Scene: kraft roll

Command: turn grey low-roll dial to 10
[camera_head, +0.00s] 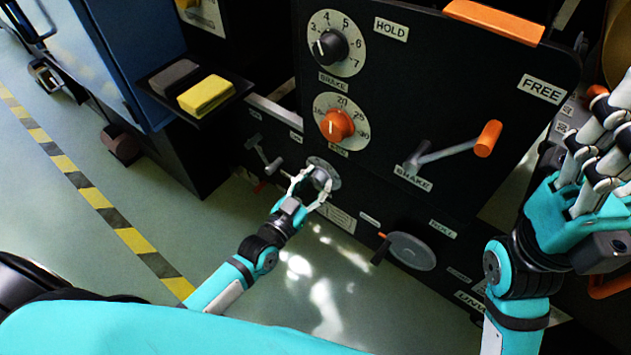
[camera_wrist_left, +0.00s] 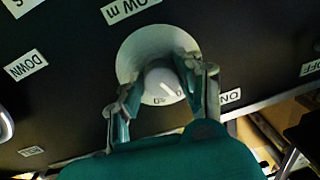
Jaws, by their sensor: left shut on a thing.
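The grey low-roll dial (camera_head: 321,177) sits low on the black machine panel, below the orange dial. In the left wrist view the dial's knob (camera_wrist_left: 163,84) stands on a pale round plate (camera_wrist_left: 132,50), with a white pointer line toward the lower right. Small marks on the plate are partly hidden and mostly unreadable. My left gripper (camera_head: 308,187) is at the dial. In the left wrist view its two fingers (camera_wrist_left: 158,92) stand on either side of the knob, shut on it. My right gripper (camera_head: 598,150) is raised at the right edge, away from the dial, its fingers spread.
Above are an orange dial (camera_head: 337,125) and a black dial (camera_head: 329,46). An orange-handled brake lever (camera_head: 487,139) is to the right, a grey hand crank (camera_head: 411,251) below right. A small lever (camera_head: 266,156) is close to the left. A yellow block (camera_head: 206,95) lies on a shelf.

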